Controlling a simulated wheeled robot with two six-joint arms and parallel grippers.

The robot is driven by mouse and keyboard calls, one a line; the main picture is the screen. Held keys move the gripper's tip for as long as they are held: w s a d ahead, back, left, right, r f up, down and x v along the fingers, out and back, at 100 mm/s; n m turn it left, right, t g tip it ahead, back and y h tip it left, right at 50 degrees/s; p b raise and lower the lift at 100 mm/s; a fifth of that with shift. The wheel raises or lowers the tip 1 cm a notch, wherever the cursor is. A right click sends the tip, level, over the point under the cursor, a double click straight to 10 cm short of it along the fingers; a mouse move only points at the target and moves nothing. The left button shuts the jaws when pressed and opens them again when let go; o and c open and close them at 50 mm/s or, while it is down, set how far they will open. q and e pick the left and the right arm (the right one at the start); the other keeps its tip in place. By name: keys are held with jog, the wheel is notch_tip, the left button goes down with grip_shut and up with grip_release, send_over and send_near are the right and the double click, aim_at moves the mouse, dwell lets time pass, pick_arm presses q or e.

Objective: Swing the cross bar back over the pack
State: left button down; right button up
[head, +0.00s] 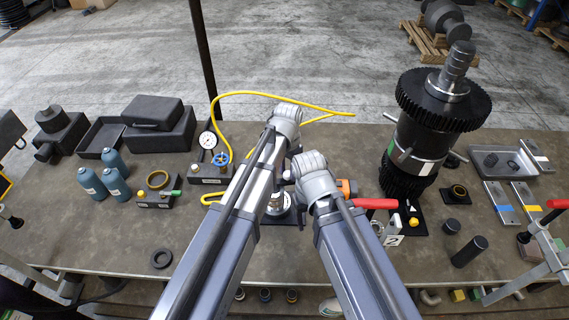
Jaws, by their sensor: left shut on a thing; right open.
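My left gripper (294,147) is the higher one, over the middle of the bench. It is shut on what seems to be the cross bar, which is mostly hidden behind the gripper and my arms. My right gripper (289,178) is open, just below and close to the left one, and partly hidden by its own wrist. Under the grippers, a round silver part (279,205), possibly the pack, shows between my two forearms. Most of it is covered, so I cannot tell how the bar lies over it.
A tall black gear shaft (424,125) stands right of the grippers. A red-handled clamp (375,203) and an orange-and-black part (347,187) lie close to my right wrist. A pressure gauge (208,141) with a yellow hose (240,94) stands at left. Blue bottles (116,161) stand farther left.

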pick_arm(q)
jog(key=shift+s+d+m, duration=0.15)
jog(key=shift+s+m, duration=0.95)
jog(key=shift+s, duration=0.25)
jog(key=c, duration=0.5)
grip_release()
notch_tip(320, 180, up, 8)
jog(key=p, duration=0.7)
jog(key=shift+f+p, duration=0.1)
jog(key=shift+p, duration=0.3)
